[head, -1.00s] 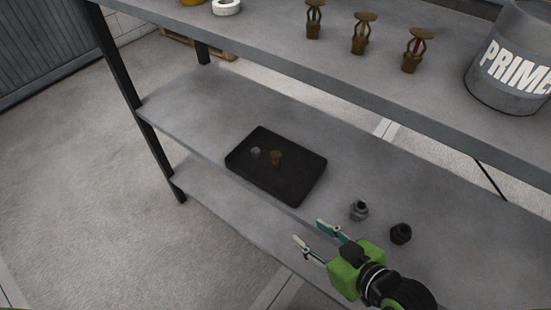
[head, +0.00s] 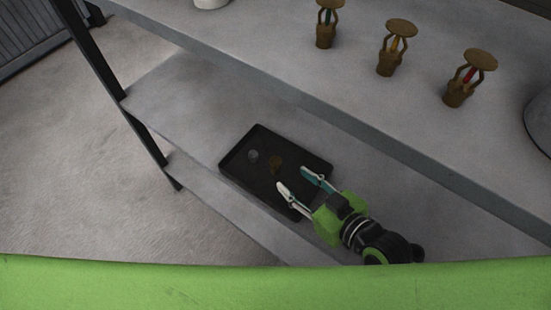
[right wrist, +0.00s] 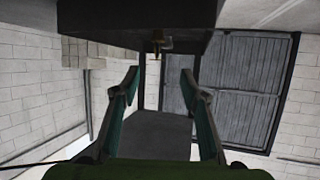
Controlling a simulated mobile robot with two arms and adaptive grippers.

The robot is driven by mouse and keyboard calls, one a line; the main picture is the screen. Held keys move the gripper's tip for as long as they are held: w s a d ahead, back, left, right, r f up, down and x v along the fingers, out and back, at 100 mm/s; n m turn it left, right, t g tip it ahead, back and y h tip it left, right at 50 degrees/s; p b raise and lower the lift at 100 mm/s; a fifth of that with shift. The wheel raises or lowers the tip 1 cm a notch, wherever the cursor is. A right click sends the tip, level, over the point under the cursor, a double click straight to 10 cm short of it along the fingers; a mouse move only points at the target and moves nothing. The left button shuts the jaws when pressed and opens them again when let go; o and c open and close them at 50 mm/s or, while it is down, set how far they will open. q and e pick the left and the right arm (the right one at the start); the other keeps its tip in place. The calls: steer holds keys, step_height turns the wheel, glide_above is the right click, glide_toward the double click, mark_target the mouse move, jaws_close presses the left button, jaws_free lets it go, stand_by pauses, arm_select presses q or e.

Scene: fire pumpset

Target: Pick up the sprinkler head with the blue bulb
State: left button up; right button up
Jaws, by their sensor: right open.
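Three brass sprinkler heads stand upright on the top shelf in the head view: the left one (head: 327,22) has a greenish bulb, the middle one (head: 393,47) a yellow-orange bulb, the right one (head: 467,76) a red bulb. In the right wrist view the brass piece (right wrist: 158,42) shows ahead, between the spread fingers (right wrist: 160,80).
The top shelf's front edge (head: 330,117) overhangs behind the tray. A dark shelf post (head: 112,90) stands at the left. A grey bucket (head: 541,115) is at the right edge.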

mark_target(279, 165)
steer(key=x, duration=0.4)
steer(key=shift+w+a, duration=0.15)
steer(key=shift+a, duration=0.1)
steer(key=shift+w+a+f, duration=0.15)
steer(key=shift+w+f, duration=0.1)
steer(key=shift+w, duration=0.15)
steer(key=x, duration=0.4)
steer(key=shift+w, duration=0.45)
steer(key=shift+w+f, duration=0.15)
steer(key=shift+w, duration=0.05)
steer(key=shift+a, duration=0.1)
steer(key=shift+c, duration=0.3)
arm_select(q)
steer(key=shift+s+r, duration=0.2)
steer(key=shift+s, duration=0.65)
arm_select(e)
jaws_close()
